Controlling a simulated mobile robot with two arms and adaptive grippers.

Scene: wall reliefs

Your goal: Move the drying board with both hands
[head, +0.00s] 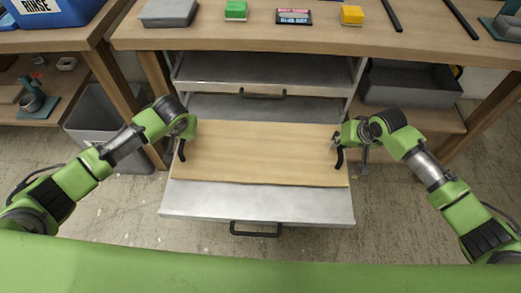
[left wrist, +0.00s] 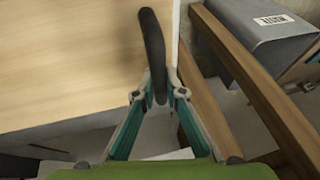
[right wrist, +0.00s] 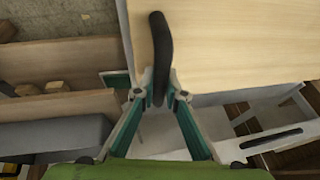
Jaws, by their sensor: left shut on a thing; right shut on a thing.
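The drying board (head: 258,153) is a pale wooden panel with a dark handle at each short end. It lies level over the pulled-out metal drawer (head: 258,203); I cannot tell if it rests on it or hangs just above. My left gripper (head: 183,140) is shut on the board's left handle, seen in the left wrist view (left wrist: 153,55). My right gripper (head: 339,143) is shut on the right handle, seen in the right wrist view (right wrist: 161,58). The board also fills much of the left wrist view (left wrist: 65,55) and the right wrist view (right wrist: 230,45).
Another metal drawer (head: 215,70) sits above, under the wooden worktop (head: 220,38). A grey bin (head: 95,118) stands left, and a grey crate (head: 410,88) sits on a shelf at right. Sponges (head: 351,15) and tools lie on the worktop. Bare floor flanks the drawer.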

